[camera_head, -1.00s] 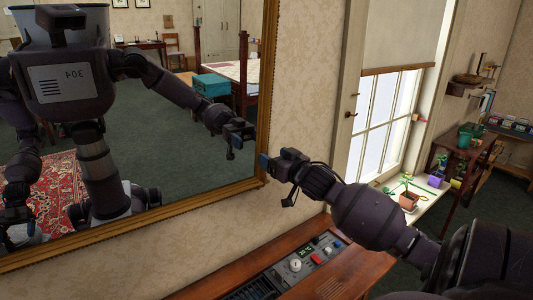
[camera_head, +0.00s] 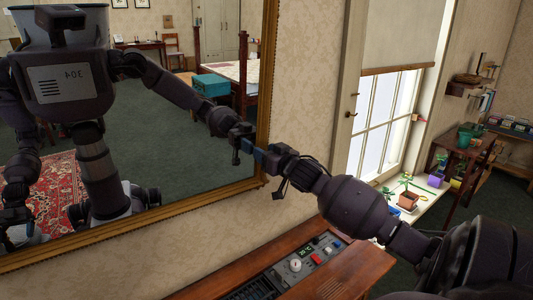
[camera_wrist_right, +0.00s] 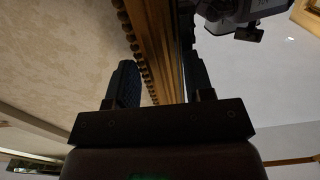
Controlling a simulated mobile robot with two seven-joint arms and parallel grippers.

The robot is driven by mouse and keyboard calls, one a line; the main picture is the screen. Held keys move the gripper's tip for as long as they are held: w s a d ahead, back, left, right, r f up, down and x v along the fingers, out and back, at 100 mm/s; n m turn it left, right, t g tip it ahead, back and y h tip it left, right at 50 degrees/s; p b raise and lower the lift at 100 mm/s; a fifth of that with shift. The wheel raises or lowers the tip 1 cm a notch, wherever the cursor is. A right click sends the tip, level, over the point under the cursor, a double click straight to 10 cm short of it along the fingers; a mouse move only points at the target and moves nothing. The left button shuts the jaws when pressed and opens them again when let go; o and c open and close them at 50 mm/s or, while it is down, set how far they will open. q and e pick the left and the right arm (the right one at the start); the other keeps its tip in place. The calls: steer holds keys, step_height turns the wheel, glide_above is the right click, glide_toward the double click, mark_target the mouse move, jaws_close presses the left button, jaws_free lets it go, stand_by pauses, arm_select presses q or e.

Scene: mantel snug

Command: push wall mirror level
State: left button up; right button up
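The wall mirror (camera_head: 150,140), in a gilt frame, fills the left of the head view; its lower edge slopes up to the right. My right gripper (camera_head: 261,158) is at the mirror's right side, low down, its tips overlapping the frame and glass in the picture. In the right wrist view its two dark fingers (camera_wrist_right: 160,82) are apart, with the gilt frame (camera_wrist_right: 155,45) showing between them. I cannot tell if either finger touches the frame. My left gripper is not directly in view; my left arm shows only as a reflection.
A wooden cabinet with a control panel (camera_head: 297,264) stands below the mirror. A window (camera_head: 382,120) with a plant-lined sill is to the right, then a small table (camera_head: 462,150) with pots. Bare papered wall (camera_head: 310,90) lies between mirror and window.

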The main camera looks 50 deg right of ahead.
steer(key=c, duration=0.4)
steer(key=d, duration=0.1)
steer(key=d+r+p, duration=0.2)
steer(key=shift+s+d+n, duration=0.2)
steer(key=shift+s+n, duration=0.1)
steer(key=shift+s, duration=0.1)
steer(key=shift+c, duration=0.2)
steer(key=o, duration=1.3)
steer(key=shift+s+f, duration=0.1)
steer(key=shift+s, duration=0.05)
steer(key=shift+s+a, duration=0.35)
steer(key=shift+s, duration=1.4)
steer(key=shift+s+a, duration=0.4)
steer(key=shift+s, duration=1.3)
steer(key=shift+s+a, duration=0.35)
steer(key=shift+s, duration=1.4)
